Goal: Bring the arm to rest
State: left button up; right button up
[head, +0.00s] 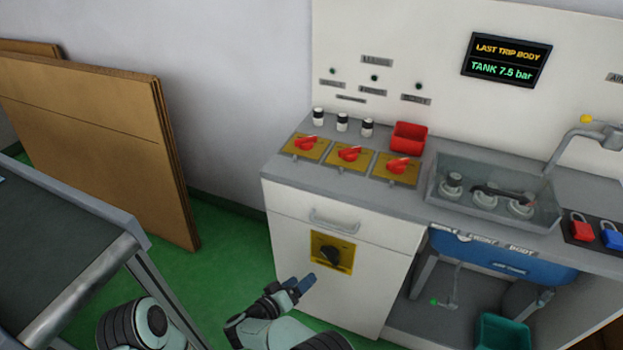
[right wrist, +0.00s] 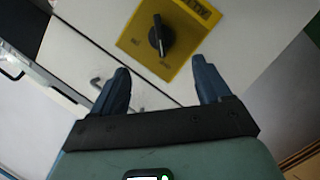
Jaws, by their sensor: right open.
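My right gripper (head: 297,286) is low in front of the white cabinet (head: 372,290), just below and left of the yellow plate (head: 319,255) with a black rotary knob (head: 331,257). In the right wrist view the two blue fingers of the gripper (right wrist: 160,76) are spread apart with nothing between them. The black knob (right wrist: 160,36) on its yellow plate (right wrist: 185,62) lies beyond the fingertips and apart from them. My left gripper does not show.
A clear tray (head: 493,192) stands further right. A dark conveyor (head: 60,250) and brown boards (head: 95,140) are at left. Green floor (head: 232,255) is clear between.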

jog(key=s+d+f+m+g+y, duration=0.25)
jog(key=d+f+y, duration=0.25)
jog(key=d+f, duration=1.05)
jog(key=s+d+f+m+g+y, duration=0.1)
jog(key=s+d+f+g+y, duration=0.25)
jog(key=s+d, duration=0.4)
jog(key=s+m+g+y, duration=0.3)
jog(key=s+m+g, duration=0.15)
jog(key=s, duration=1.55)
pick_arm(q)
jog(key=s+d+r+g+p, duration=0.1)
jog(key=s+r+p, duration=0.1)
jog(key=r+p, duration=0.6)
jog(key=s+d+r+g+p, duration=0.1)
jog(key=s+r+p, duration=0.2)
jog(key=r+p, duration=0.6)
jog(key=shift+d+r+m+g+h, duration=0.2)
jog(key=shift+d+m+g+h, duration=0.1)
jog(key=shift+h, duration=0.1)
pick_arm(e)
jog(key=s+a+r+g, duration=0.1)
jog(key=s+r, duration=0.1)
jog(key=r, duration=0.6)
jog(key=s+a+r+n+g, duration=0.1)
jog(key=s+r, duration=0.2)
jog(key=r, duration=0.5)
jog(key=shift+a+r+g, duration=0.2)
jog(key=shift+a+g, duration=0.15)
jog(key=shift+a, duration=0.05)
